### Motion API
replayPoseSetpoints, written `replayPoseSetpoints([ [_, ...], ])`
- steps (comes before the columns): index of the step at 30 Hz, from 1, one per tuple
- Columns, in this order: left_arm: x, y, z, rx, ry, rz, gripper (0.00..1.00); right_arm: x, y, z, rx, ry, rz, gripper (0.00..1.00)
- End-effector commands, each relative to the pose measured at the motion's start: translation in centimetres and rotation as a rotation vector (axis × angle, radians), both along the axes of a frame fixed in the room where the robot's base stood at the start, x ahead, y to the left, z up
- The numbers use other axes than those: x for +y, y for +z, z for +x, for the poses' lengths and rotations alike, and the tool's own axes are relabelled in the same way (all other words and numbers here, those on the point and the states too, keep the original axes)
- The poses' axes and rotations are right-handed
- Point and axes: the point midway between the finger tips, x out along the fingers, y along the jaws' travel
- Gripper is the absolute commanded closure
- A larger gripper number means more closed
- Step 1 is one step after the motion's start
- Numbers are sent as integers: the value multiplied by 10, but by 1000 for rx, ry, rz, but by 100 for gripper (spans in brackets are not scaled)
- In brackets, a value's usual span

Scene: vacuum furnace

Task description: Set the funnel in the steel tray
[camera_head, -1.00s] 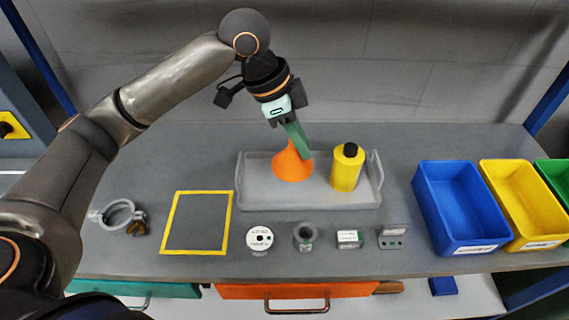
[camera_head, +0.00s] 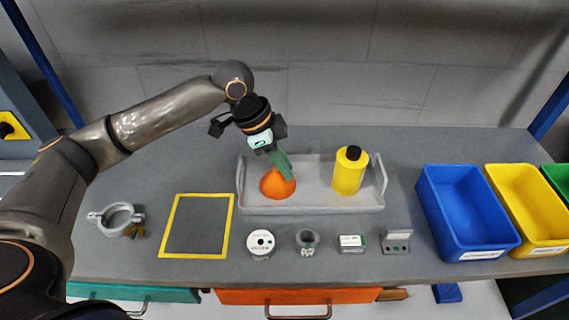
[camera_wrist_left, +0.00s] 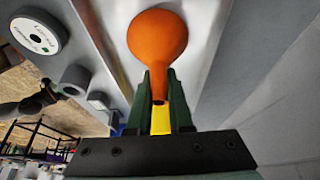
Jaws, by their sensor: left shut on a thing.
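The orange funnel (camera_head: 277,184) is at the left end of the grey steel tray (camera_head: 320,201) in the head view, wide end down. My left gripper (camera_head: 287,172) is shut on its narrow stem from above. The left wrist view also shows the funnel (camera_wrist_left: 158,40), with its stem between the green fingers (camera_wrist_left: 159,95). I cannot tell whether the funnel's rim touches the tray floor. A yellow bottle (camera_head: 349,171) with a black cap stands upright in the tray, right of the funnel. My right gripper is not in view.
Blue (camera_head: 467,211) and yellow (camera_head: 528,207) bins stand at the right. The bench behind the tray is clear.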

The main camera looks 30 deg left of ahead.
Motion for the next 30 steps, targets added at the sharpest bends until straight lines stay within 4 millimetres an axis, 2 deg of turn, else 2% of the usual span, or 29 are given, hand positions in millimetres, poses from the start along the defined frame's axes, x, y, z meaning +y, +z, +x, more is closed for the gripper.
replayPoseSetpoints([
  [1,0,-1,0,1,0,0,100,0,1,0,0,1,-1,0],
  [2,0,-1,0,1,0,0,80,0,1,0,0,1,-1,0],
  [9,0,-1,0,1,0,0,53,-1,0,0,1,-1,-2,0],
  [20,1,5,0,-2,1,0,52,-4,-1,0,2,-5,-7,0],
  [23,6,18,-2,-1,1,-1,52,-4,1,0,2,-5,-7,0],
  [30,24,67,-11,-4,2,0,52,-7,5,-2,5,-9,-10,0],
])
